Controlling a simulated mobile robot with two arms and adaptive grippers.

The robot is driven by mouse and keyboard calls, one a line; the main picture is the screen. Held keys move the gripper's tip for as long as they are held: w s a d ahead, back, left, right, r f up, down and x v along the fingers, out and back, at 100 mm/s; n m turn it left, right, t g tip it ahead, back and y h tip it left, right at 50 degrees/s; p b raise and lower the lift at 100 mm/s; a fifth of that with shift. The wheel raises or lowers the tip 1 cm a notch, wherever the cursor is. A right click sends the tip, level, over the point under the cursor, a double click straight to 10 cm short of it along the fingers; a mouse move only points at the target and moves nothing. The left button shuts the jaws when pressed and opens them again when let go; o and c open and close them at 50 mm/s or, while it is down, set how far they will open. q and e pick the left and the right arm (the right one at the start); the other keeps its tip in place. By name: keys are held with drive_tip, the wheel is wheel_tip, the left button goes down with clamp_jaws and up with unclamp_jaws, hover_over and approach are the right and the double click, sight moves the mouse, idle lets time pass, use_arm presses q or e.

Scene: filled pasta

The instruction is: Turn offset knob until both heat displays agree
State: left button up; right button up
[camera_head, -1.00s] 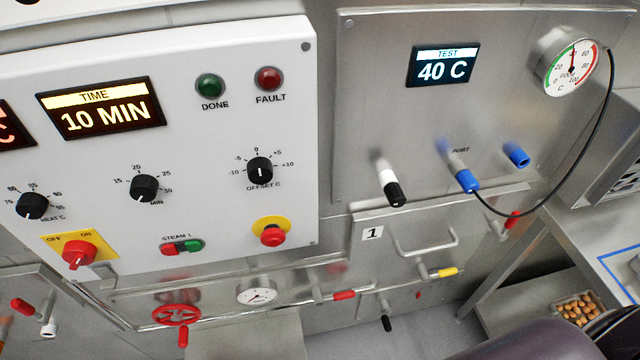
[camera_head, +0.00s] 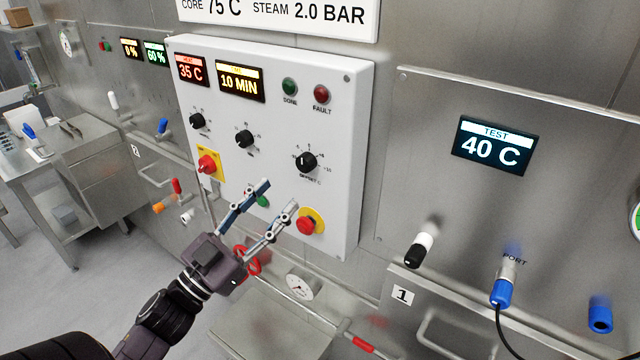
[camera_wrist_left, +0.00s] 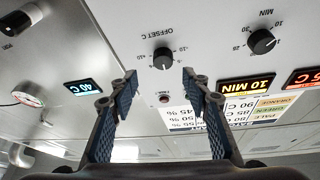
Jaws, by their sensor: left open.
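The black offset knob (camera_head: 307,162) sits at the right of the white control panel (camera_head: 350,120). In the left wrist view the offset knob (camera_wrist_left: 163,58) lies just beyond and between my fingertips, not touched. The heat display (camera_head: 192,69) at the panel's upper left reads 35 C. The test display (camera_head: 492,146) on the steel panel to the right reads 40 C. My left gripper (camera_head: 279,196) is open and empty, in front of the panel below the knob; its fingers (camera_wrist_left: 158,88) are spread apart. My right gripper is not in view.
A red button on yellow (camera_head: 307,224) is close to my left fingers, below the knob. A red switch (camera_head: 207,164) and minutes knob (camera_head: 244,138) are to the left. A blue plug (camera_head: 502,290) with a black cable sits in the port at right.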

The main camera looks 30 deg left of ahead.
sight(302, 167)
use_arm(q)
drive_tip(key=x, duration=0.2)
drive_tip(key=a+p+x, duration=0.1)
drive_tip(key=shift+w+d+r, duration=0.1)
drive_tip(key=shift+w+r, duration=0.15)
drive_tip(key=shift+w, duration=0.2)
drive_tip(key=p+x, duration=0.1)
drive_tip(key=x, duration=0.2)
drive_tip(key=shift+w+d+f+p, duration=0.1)
drive_tip(key=shift+d+p, duration=0.15)
drive_tip(key=shift+p, duration=0.05)
drive_tip(key=shift+w, duration=0.3)
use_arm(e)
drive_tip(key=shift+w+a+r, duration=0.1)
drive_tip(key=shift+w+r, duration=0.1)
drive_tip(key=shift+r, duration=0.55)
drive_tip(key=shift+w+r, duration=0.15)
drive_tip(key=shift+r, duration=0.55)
use_arm(q)
drive_tip(key=shift+c, duration=0.4)
drive_tip(key=c, duration=1)
drive_tip(key=shift+c, duration=0.4)
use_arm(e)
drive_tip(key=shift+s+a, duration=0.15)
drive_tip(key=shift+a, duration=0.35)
